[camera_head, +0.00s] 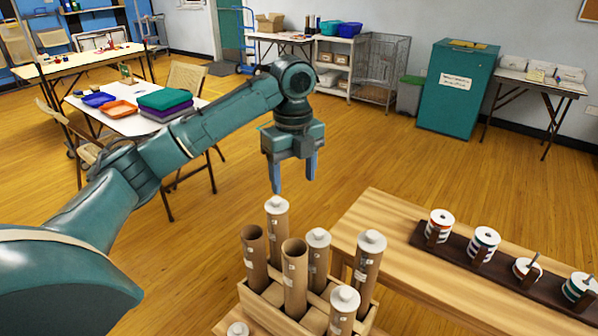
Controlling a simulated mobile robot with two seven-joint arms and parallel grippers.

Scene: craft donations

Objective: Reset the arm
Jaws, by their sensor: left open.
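My left arm reaches in from the left. Its gripper (293,181) points down with two blue fingers apart and nothing between them. It hangs in the air above the back of a wooden crate (262,310) of cardboard tubes. A capped tube (277,222) stands upright just below it, apart from the fingers. Several other tubes stand in the crate, such as an open-topped one (294,280) and a capped one (369,268). My right gripper does not show.
A wooden table (385,222) at the right carries a dark rack (455,255) with several ribbon spools. Behind stand a white table (130,122) with coloured trays, a teal donation bin (457,95) and a wire cage (382,75). The wooden floor (340,150) between is clear.

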